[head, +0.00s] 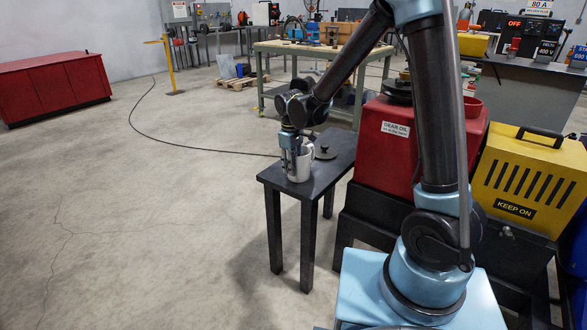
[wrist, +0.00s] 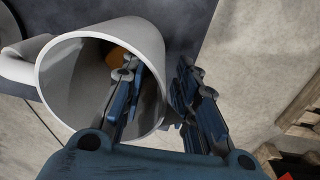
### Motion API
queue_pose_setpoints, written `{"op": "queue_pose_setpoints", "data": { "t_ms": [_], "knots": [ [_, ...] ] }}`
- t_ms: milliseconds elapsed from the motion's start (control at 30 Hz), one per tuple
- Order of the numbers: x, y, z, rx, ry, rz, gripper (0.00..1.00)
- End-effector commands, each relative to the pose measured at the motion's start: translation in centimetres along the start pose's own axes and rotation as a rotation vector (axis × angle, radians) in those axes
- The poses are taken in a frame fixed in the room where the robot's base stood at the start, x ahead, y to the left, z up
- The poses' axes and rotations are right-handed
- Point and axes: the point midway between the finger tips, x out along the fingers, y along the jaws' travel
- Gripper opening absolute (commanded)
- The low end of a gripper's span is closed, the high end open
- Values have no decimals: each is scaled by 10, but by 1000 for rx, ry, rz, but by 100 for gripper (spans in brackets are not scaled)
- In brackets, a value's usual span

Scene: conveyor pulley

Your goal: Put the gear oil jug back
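The gear oil jug (head: 301,170) is a pale grey metal cup standing upright on a small dark table (head: 330,166). In the wrist view the jug (wrist: 75,85) shows its open mouth, a handle at the left and something amber inside. My gripper (head: 289,158) is down at the jug's rim. In the wrist view my gripper (wrist: 158,85) has one finger inside the mouth and the other outside, with the jug's wall between them. The fingers look apart, with a gap to the wall. The fingertips' lower contact is hard to see.
A dark round lid with a knob (head: 325,152) lies on the table behind the jug. A red tank (head: 400,155) labelled GEAR OIL and a yellow machine (head: 525,180) stand to the right. A green workbench (head: 310,52) is behind.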

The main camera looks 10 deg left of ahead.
Motion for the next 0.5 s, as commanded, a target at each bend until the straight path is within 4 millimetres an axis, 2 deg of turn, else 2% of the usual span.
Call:
{"op": "queue_pose_setpoints", "data": {
  "t_ms": [500],
  "knots": [
    [-82,0,0,-1,0,0,28]
  ]
}}
